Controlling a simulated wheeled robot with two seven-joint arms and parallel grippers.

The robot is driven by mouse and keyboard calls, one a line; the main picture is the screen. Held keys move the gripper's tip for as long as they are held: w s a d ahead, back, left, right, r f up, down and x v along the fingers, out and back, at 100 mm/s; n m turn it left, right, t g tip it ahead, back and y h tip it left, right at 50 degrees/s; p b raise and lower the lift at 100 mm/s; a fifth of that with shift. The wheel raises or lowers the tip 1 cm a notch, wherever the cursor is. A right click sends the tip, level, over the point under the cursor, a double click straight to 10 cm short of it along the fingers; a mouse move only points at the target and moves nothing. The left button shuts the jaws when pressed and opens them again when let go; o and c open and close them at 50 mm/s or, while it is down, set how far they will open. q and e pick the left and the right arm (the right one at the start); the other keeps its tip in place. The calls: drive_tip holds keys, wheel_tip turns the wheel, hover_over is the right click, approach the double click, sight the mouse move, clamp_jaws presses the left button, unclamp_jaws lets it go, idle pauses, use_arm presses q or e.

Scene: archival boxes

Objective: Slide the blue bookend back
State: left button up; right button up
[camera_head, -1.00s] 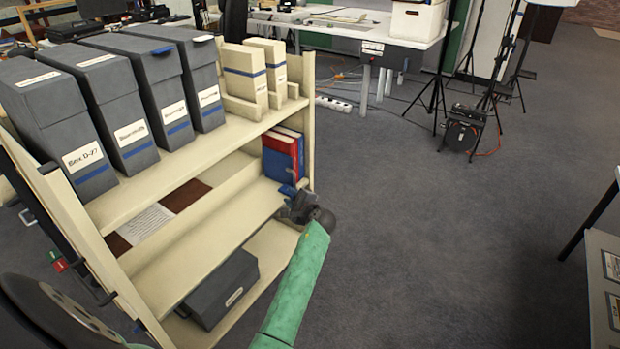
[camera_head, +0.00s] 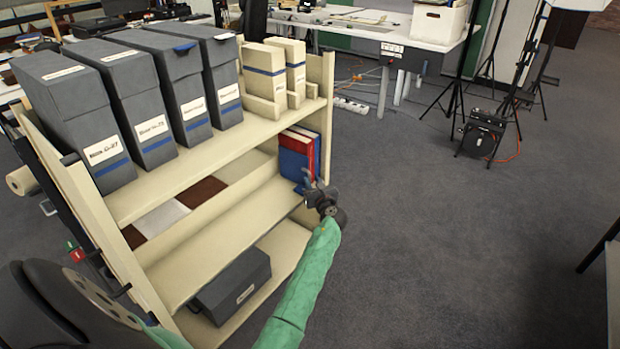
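The blue bookend (camera_head: 293,164) stands on the middle shelf at the cart's right end. It is upright against the red book (camera_head: 297,140), with a small blue part low near the shelf edge. My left gripper (camera_head: 311,181) is just right of and in front of the bookend's lower part, at the shelf's open edge. Its fingers are small and dark, so whether they are open or touch the bookend is unclear. My green-sleeved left arm (camera_head: 308,280) reaches up to it from the bottom. My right gripper is not in view.
The cream cart's top shelf (camera_head: 205,158) holds several grey archival boxes (camera_head: 185,85) and two cream file boxes (camera_head: 265,75). A dark box (camera_head: 235,285) lies on the bottom shelf. Dark carpet (camera_head: 430,220) to the right is clear. Tripods (camera_head: 485,130) stand farther back.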

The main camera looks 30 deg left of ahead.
sight(310, 178)
use_arm(q)
drive_tip(key=shift+x, duration=1.75)
clamp_jaws()
